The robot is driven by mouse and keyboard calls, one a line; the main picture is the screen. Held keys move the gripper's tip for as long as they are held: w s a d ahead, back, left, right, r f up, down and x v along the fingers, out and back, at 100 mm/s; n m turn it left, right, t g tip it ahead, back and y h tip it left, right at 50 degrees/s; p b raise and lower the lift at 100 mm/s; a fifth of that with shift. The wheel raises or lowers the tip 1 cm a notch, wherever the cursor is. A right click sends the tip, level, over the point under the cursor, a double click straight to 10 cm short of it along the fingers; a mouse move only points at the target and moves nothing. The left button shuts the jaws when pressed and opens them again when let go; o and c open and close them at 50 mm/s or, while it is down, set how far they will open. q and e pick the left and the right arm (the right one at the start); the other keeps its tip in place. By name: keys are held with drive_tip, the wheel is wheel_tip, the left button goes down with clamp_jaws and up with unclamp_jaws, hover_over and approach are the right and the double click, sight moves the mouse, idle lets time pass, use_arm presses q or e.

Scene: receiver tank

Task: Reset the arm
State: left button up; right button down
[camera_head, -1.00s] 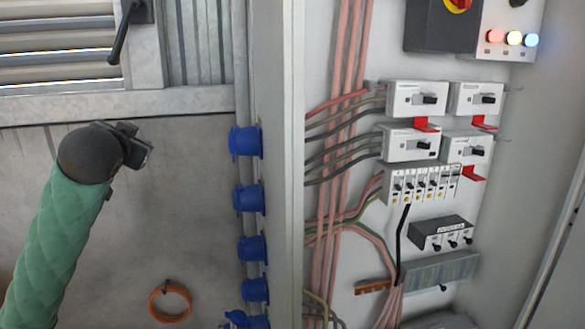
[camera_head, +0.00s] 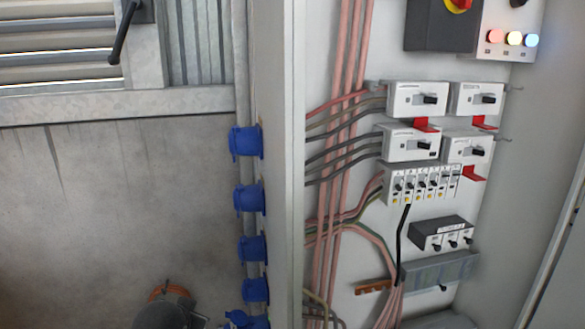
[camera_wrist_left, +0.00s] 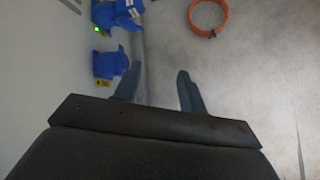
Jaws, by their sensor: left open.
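My left gripper (camera_wrist_left: 158,80) shows in the left wrist view with its two dark fingers spread apart and nothing between them. In the head view, a dark rounded part of my left arm shows at the bottom edge, in front of the orange coil (camera_head: 158,290); the fingers cannot be made out there. The coil (camera_wrist_left: 208,14) lies beyond the fingers in the left wrist view, apart from them. My right gripper is in neither view.
Blue sockets (camera_head: 250,198) run down the post beside my left arm; some show in the left wrist view (camera_wrist_left: 110,63). An open cabinet with breakers (camera_head: 410,143), wires and indicator lights (camera_head: 514,38) stands at right. A louvred window (camera_head: 60,45) is at upper left.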

use_arm(q)
drive_tip(key=s+d+f+g+h, duration=0.1)
drive_tip(key=s+d+f+g, duration=0.2)
drive_tip(key=s+f, duration=1)
drive_tip(key=s+d+f+n+g+h, duration=0.1)
drive_tip(key=s+d+f+g, duration=0.3)
drive_tip(key=s+f, duration=0.9)
drive_tip(key=s, duration=0.5)
drive_tip(key=shift+d+f+g, duration=0.2)
drive_tip(key=shift+f+g, duration=0.05)
drive_tip(key=shift+g, duration=0.15)
